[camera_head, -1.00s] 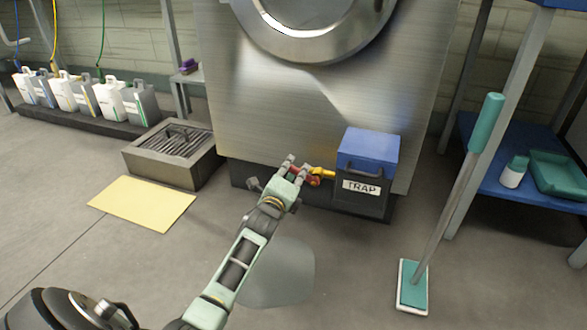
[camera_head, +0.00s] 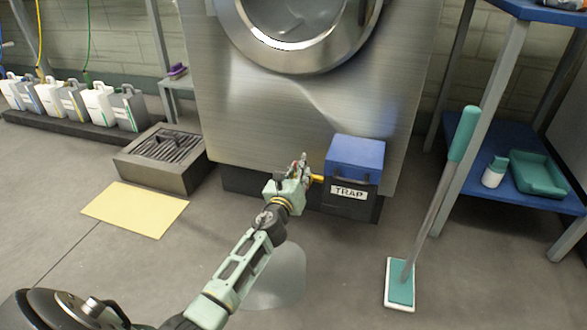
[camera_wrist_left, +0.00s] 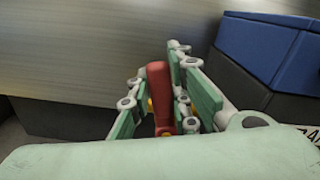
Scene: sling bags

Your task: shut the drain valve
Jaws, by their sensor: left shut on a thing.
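The drain valve is low on the front of the steel washer, beside the trap box. Its red handle (camera_wrist_left: 159,92) stands between the green fingers of my left gripper (camera_wrist_left: 165,100) in the left wrist view, and the fingers are shut on it. A bit of yellow fitting (camera_head: 317,179) shows between the gripper and the trap box in the head view. My left gripper also shows in the head view (camera_head: 300,168), where it hides most of the handle. My right gripper is not in view.
The blue-lidded box labelled TRAP (camera_head: 352,180) stands right of the valve. A grated floor drain (camera_head: 165,160) and a yellow mat (camera_head: 135,209) lie to the left. A mop (camera_head: 400,284) leans by the blue shelf (camera_head: 490,180) at right. A puddle (camera_head: 280,278) lies in front.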

